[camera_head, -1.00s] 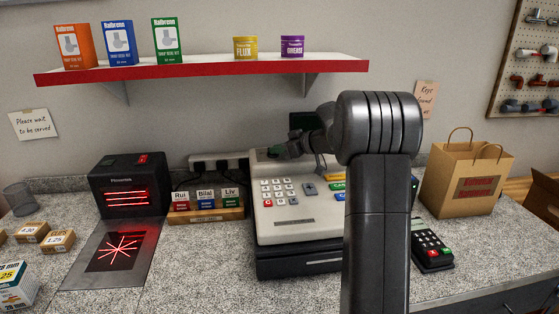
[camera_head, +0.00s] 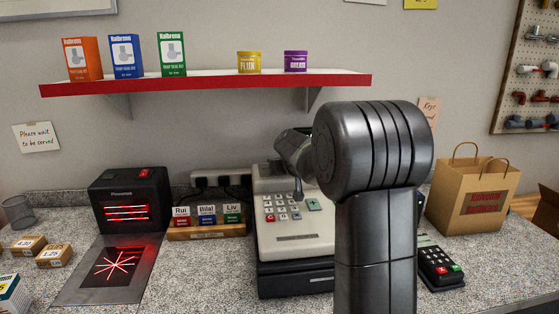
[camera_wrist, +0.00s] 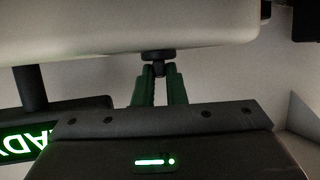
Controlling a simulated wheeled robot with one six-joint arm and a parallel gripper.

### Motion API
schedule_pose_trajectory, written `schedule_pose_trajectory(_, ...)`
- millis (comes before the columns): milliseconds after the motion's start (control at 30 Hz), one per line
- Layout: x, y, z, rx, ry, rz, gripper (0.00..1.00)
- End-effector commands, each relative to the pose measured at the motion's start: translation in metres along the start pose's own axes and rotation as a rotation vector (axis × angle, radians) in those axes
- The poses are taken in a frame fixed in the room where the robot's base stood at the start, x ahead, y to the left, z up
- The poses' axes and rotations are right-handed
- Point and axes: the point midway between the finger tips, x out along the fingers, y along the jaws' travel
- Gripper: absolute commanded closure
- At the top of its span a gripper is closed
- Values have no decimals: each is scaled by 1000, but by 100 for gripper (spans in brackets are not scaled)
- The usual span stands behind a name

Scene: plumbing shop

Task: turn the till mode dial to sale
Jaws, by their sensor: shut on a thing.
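The pale till (camera_head: 290,246) stands on the counter, its right part hidden behind my arm. In the wrist view its pale body (camera_wrist: 130,25) fills the top. A small dark round knob (camera_wrist: 158,55), which looks like the mode dial, sticks out from this body. My gripper (camera_wrist: 158,72) has its green-sided fingers closed together at the knob, shut on it. The dial's markings and pointer do not show, so its setting cannot be told. In the head view my fingers and the dial are not clearly visible.
A lit display (camera_wrist: 30,140) on a dark post is close at left in the wrist view. In the head view, name blocks (camera_head: 207,216) and a scanner (camera_head: 130,200) stand left of the till. A card reader (camera_head: 440,262) and paper bag (camera_head: 474,192) are at right. A shelf (camera_head: 210,85) hangs above.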

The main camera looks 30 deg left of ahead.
Motion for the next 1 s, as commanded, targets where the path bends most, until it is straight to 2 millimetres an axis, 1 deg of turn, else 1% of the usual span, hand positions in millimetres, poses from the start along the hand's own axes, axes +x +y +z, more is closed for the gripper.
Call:
schedule_pose_trajectory(33, -1, -1, -3, 6, -4, 12, 100)
schedule_pose_trajectory(567, -1, -5, -7, 67, -1, 152, 100)
schedule_pose_trajectory(1000, 0, -7, -5, 98, 4, 232, 100)
